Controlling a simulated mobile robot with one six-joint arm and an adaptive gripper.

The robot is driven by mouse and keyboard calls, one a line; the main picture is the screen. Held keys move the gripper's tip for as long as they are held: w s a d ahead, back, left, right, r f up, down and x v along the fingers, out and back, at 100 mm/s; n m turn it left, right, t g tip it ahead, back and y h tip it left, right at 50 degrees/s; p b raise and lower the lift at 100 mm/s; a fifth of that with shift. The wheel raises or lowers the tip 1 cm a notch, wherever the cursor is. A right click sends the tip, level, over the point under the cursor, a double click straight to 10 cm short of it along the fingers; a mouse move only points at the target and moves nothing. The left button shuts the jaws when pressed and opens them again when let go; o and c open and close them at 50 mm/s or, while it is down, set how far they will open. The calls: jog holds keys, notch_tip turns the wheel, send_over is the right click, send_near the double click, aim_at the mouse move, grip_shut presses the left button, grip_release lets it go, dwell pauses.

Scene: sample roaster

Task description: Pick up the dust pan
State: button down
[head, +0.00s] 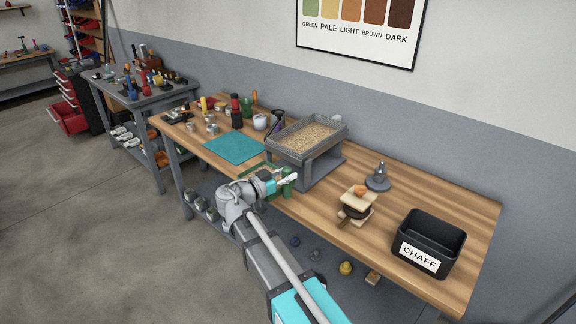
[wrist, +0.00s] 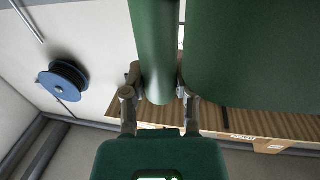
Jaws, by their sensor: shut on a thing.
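The dust pan is green. In the wrist view its round handle (wrist: 156,50) stands between my fingers, and a broad green part (wrist: 250,52), seemingly its pan, fills the upper right. My gripper (wrist: 158,95) is shut on the handle. In the head view my gripper (head: 284,182) is at the front edge of the wooden bench (head: 405,190), left of the grey tray stand. Green parts of the dust pan (head: 288,188) show beside it, partly hidden by my gripper. I cannot tell whether the pan touches the bench.
A raised grey tray (head: 312,146) of beans stands close behind my gripper. A teal mat (head: 233,149) lies to the left, with jars and bottles beyond. A small wooden stand (head: 357,205) and a black CHAFF bin (head: 429,243) are to the right. A blue reel (wrist: 62,82) shows in the wrist view.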

jog(key=s, duration=0.1)
jog(key=s+r+p, duration=0.1)
jog(key=s, duration=0.1)
jog(key=s+r, duration=0.1)
jog(key=shift+s+d, duration=0.1)
jog(key=shift+s, duration=0.05)
dwell(1.0)
